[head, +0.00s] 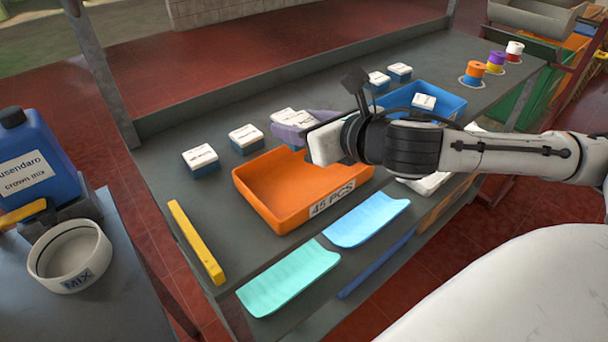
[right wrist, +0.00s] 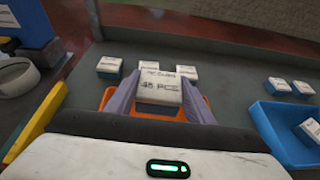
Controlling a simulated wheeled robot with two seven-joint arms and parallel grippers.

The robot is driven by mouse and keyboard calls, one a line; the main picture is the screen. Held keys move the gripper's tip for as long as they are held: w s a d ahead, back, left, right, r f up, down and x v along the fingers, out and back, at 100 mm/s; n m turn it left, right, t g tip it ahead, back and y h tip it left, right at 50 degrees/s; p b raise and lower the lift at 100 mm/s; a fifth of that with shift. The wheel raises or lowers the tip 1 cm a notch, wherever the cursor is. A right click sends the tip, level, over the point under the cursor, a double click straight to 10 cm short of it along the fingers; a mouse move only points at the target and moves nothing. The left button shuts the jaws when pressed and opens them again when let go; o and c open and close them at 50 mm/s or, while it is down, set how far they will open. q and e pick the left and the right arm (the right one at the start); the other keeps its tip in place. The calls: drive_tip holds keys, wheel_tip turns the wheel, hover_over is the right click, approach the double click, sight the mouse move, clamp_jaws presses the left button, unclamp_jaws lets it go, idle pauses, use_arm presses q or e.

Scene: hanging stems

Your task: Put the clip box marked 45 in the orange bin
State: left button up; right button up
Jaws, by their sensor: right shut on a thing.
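In the right wrist view the held clip box (right wrist: 159,87) shows a white label reading 45, between the two grey-purple fingers. In the right wrist view the bin's orange rim (right wrist: 107,98) shows below the held box. My left gripper is not in view.
Other white-topped clip boxes (head: 200,158) stand behind the bin. A blue bin (head: 455,103) holding a box is to the right. A yellow bar (head: 196,242), a teal tray (head: 288,278) and a light blue tray (head: 367,218) lie around the orange bin.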

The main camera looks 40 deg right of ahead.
drive_tip(key=shift+s+d+f+y, duration=0.1)
drive_tip(key=shift+d+f+y, duration=0.2)
drive_tip(key=shift+d+f, duration=0.3)
drive_tip(key=b, duration=0.2)
hover_over(305, 180)
wheel_tip(305, 180, down, 6)
drive_tip(key=shift+f, duration=0.1)
wheel_tip(305, 180, down, 4)
drive_tip(key=shift+r, duration=0.25)
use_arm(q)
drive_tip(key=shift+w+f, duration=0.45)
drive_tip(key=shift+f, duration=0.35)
use_arm(e)
drive_tip(key=shift+n, duration=0.3)
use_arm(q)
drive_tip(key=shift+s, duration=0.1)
use_arm(e)
drive_tip(key=shift+f, duration=0.15)
drive_tip(key=o, duration=1.1)
drive_tip(key=shift+c, duration=0.2)
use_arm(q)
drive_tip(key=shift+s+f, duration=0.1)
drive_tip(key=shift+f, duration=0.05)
